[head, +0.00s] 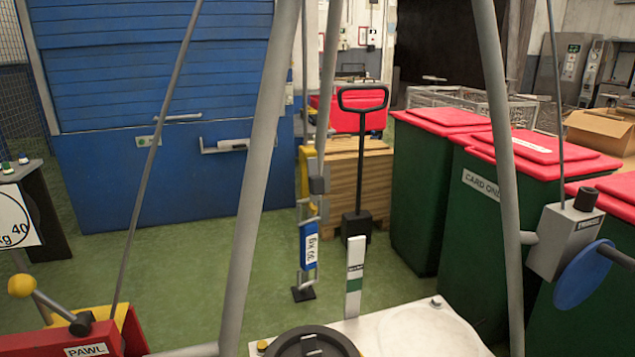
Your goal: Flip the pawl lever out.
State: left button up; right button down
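The pawl lever (52,305) is at the lower left of the head view. It is a grey rod with a yellow ball knob (22,286) at its upper left end and a dark pivot at its lower right end. The rod slants up to the left from a red housing (40,343) with a white PAWL label (86,350). A yellow part sits behind the housing. The bottom of the housing is cut off by the picture edge. Neither of my grippers is in view.
Grey poles (262,150) cross the view in front. A grey box with a blue disc (583,275) stands at the right. A pale top with a black round part (312,343) is at the bottom. Green bins with red lids (540,150) line the right. Green floor lies open behind.

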aim_at(21, 284)
jog(key=u, duration=0.95)
jog(key=k, duration=1.35)
jog(key=i, duration=0.5)
jog(key=u, duration=0.8)
jog(key=i, duration=1.15)
jog(key=z, duration=0.5)
